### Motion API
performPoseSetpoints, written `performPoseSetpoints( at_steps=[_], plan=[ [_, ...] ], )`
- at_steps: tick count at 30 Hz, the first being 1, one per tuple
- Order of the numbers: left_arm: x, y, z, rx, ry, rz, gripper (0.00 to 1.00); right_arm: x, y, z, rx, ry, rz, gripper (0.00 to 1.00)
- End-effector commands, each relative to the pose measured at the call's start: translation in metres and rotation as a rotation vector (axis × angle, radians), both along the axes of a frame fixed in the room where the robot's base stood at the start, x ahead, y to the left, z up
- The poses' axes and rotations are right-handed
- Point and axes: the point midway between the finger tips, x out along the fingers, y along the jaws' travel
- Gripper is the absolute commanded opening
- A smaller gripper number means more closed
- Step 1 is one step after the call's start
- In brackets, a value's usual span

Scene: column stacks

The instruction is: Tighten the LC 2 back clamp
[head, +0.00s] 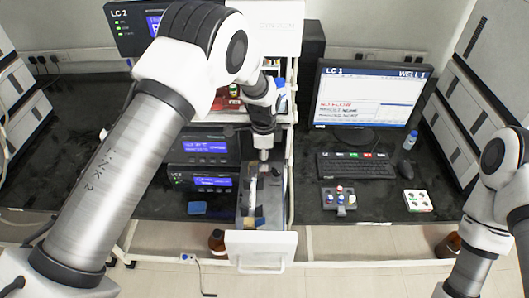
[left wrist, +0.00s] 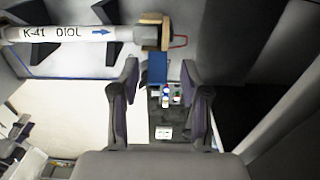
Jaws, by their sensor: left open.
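In the left wrist view a white column (left wrist: 70,33) marked "K-41 010L" with a blue arrow lies across the top left. At its right end is a tan and grey clamp-like block (left wrist: 151,32) with a thin orange-red loop beside it. I cannot tell how tight it is. My left gripper (left wrist: 160,75) is open and empty, its fingers apart below this block. In the head view my left arm reaches down over the pulled-out drawer (head: 262,243) of the LC 2 stack (head: 120,14); the fingers are too small to make out there. My right gripper is out of frame.
Instrument modules with blue screens (head: 205,147) stand left of the drawer. A monitor (head: 366,97), keyboard (head: 356,165), vial holder (head: 338,199) and white tray (head: 417,200) are on the dark bench to the right. Brown bottles (head: 217,240) stand below.

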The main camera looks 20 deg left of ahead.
Motion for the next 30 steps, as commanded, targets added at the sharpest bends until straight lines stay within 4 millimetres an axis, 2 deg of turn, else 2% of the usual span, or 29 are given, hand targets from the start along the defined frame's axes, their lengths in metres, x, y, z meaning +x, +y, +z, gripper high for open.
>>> performPoseSetpoints(
  at_steps=[6, 7, 10, 11, 23, 30],
  plan=[
    [0.000, 0.000, -0.002, 0.000, -0.001, 0.000, 0.46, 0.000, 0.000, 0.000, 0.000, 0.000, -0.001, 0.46],
    [0.000, 0.000, -0.002, 0.000, -0.001, 0.000, 0.39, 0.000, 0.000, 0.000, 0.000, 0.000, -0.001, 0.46],
    [0.000, 0.000, -0.002, 0.000, -0.001, 0.000, 0.03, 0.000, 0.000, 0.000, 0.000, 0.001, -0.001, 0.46],
    [0.000, 0.000, -0.002, 0.000, -0.001, 0.000, 0.00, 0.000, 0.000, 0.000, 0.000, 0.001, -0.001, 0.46],
    [-0.002, 0.001, -0.004, -0.017, -0.002, 0.002, 0.00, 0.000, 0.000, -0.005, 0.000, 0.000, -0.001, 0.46],
    [-0.003, 0.006, -0.005, -0.108, -0.027, 0.004, 0.00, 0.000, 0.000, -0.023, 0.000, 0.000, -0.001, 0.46]
  ],
)
